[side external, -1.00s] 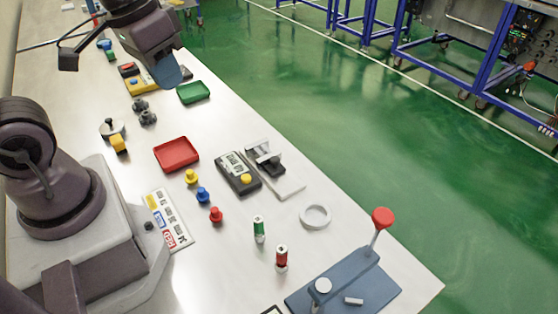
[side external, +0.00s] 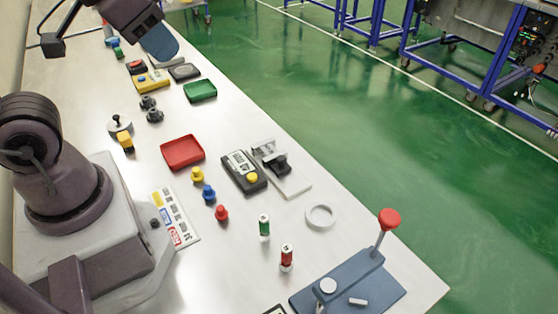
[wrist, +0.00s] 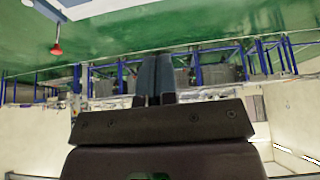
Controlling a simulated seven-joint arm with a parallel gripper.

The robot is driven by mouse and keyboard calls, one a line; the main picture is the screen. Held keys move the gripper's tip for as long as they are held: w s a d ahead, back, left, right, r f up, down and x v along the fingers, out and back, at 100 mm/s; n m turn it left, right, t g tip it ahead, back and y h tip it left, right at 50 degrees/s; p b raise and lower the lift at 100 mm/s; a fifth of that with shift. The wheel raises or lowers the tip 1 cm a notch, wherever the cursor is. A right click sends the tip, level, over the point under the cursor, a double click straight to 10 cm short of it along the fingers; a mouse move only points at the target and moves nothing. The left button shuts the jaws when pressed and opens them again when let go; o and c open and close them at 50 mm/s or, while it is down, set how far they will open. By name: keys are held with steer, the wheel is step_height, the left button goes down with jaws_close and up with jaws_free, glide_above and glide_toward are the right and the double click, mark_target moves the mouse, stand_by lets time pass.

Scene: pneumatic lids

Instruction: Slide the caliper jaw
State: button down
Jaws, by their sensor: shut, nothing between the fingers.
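My gripper (side external: 168,52) is at the top left of the side view, over the far part of the bench, apart from the small devices below it. Its two blue-grey fingers (wrist: 154,80) are together and empty in the wrist view. No part is plainly recognisable as a caliper jaw. A pale base plate with a dark block and grey upright (side external: 278,165) stands right of the red tray, far from my gripper. A thin grey piece (side external: 168,63) lies beneath the fingers, partly hidden, and I cannot tell what it is.
A red tray (side external: 182,152), a green tray (side external: 200,91) and a dark box with a yellow button (side external: 243,172) are on the bench. A blue-grey lever press with a red knob (side external: 389,219) is at the near end.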

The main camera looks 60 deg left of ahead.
stand_by(0.4)
steer(key=c, duration=1.5)
jaws_free()
steer(key=shift+d, duration=0.1)
steer(key=o, duration=0.6)
steer(key=shift+w+d+f+m+g+h, duration=0.2)
steer(key=shift+d+f+m+g, duration=0.1)
steer(key=shift+d+f, duration=0.15)
steer(key=shift+w+d+f+m+g+h, duration=0.1)
steer(key=shift+w+d+f+m+g, duration=0.15)
steer(key=shift+f, duration=0.3)
steer(key=shift+c, duration=0.2)
steer(key=n+g+y, duration=0.3)
steer(key=n+y, duration=0.2)
steer(key=n, duration=1)
glide_toward(281, 158)
steer(key=shift+m, duration=0.25)
steer(key=x, duration=0.8)
steer(key=shift+w+f, duration=0.1)
steer(key=shift+f, duration=0.25)
